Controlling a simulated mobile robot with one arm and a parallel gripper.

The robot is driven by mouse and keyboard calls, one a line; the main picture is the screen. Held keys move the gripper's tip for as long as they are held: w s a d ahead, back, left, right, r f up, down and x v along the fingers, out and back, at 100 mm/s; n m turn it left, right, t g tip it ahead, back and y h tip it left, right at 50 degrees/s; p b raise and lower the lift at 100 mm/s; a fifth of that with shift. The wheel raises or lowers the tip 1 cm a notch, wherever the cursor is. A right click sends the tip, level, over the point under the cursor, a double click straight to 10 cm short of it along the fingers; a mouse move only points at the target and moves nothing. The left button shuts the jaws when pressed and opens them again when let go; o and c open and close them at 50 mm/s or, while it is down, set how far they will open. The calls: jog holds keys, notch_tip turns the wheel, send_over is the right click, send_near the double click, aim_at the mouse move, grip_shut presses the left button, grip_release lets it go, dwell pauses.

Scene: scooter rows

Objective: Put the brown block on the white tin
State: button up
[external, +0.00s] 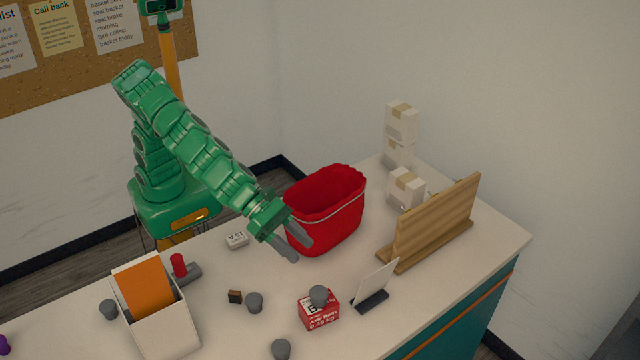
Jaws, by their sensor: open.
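The brown block (235,296) is a small dark cube on the white counter, beside a grey cylinder. A small, low white item with dark lettering (237,241), which looks like the white tin, lies farther back, left of my gripper; nothing is on its top. My gripper (295,246) is open and empty, its two grey fingers angled down in front of the red basket. It is up and to the right of the brown block and apart from it. Whether the fingers touch the basket cannot be told.
The red basket (335,215) stands behind my gripper. A red box (319,318) with a grey cylinder on top, loose grey cylinders (281,348), a red cylinder (179,265) and a white holder with an orange sheet (165,325) surround the block. A wooden stand (430,222) and white cartons are at right.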

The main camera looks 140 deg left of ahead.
jog(key=s+d+f+n+g+h, duration=0.1)
jog(key=s+d+f+n+g, duration=0.2)
jog(key=s+d+f+g, duration=0.25)
jog(key=n+g+h, duration=0.1)
jog(key=g+h, duration=0.1)
jog(key=g, duration=0.3)
send_over(234, 293)
jog(key=shift+t, duration=0.25)
jog(key=f, duration=0.7)
jog(key=shift+s+d, duration=0.2)
jog(key=shift+s, duration=0.1)
jog(key=shift+w+a+f, duration=0.1)
jog(key=shift+w+f, duration=0.05)
jog(key=shift+f, duration=2.2)
jog(key=shift+w+a+f, duration=0.1)
jog(key=shift+w+f, duration=0.05)
jog(key=shift+f, duration=2.15)
grip_shut()
jog(key=shift+r, duration=0.1)
